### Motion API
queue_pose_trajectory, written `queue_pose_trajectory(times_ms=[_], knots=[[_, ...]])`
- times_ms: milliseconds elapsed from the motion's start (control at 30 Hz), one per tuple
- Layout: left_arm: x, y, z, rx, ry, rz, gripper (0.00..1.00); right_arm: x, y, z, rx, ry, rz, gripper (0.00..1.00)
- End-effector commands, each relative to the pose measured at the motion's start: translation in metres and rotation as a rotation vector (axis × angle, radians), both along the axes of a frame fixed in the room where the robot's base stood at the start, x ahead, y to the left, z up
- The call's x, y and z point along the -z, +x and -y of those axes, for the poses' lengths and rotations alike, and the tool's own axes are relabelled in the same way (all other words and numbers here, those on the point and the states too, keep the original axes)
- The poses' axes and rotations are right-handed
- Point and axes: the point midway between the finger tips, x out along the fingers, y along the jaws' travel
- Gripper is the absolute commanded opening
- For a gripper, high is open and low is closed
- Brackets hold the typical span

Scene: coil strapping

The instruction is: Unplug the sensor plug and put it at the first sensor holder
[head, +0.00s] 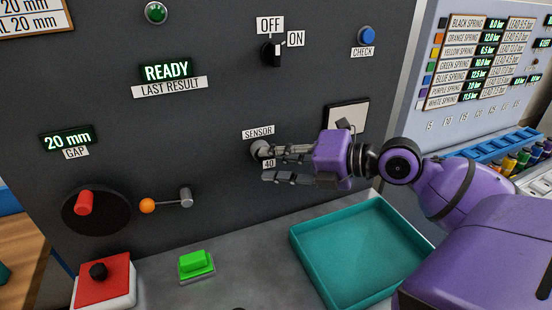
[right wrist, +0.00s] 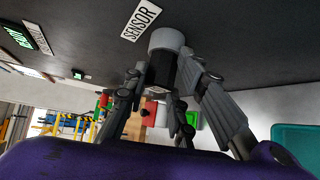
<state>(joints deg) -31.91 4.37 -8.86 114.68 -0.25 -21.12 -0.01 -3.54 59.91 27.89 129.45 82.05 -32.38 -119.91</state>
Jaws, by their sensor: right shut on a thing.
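My right gripper (head: 270,164) is at the dark panel, its fingers pointing left at the round grey sensor socket (head: 258,149) under the SENSOR label (head: 258,132). In the right wrist view the grey socket collar (right wrist: 167,39) stands out from the panel, with the dark sensor plug (right wrist: 161,72) in line with it. The right fingers are shut on the plug, one on each side of it. The plug appears to be in the socket; I cannot see a gap. In the head view the fingers mostly hide the plug. I cannot make out the first sensor holder. My left gripper is not in view.
A teal tray (head: 298,243) lies below my right arm. An OFF/ON switch (head: 271,53) is above. Blue racks (head: 490,148) stand at right.

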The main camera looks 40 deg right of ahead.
Motion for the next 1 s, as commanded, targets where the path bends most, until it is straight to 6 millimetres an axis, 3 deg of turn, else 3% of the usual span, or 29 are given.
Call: queue_pose_trajectory(times_ms=[567, 1000], knots=[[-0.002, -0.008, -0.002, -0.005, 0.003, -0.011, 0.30, 0.000, -0.006, -0.001, 0.000, 0.000, 0.000, 0.00], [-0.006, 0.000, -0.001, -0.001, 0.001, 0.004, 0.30, 0.000, -0.012, -0.003, -0.001, 0.000, 0.000, 0.00]])
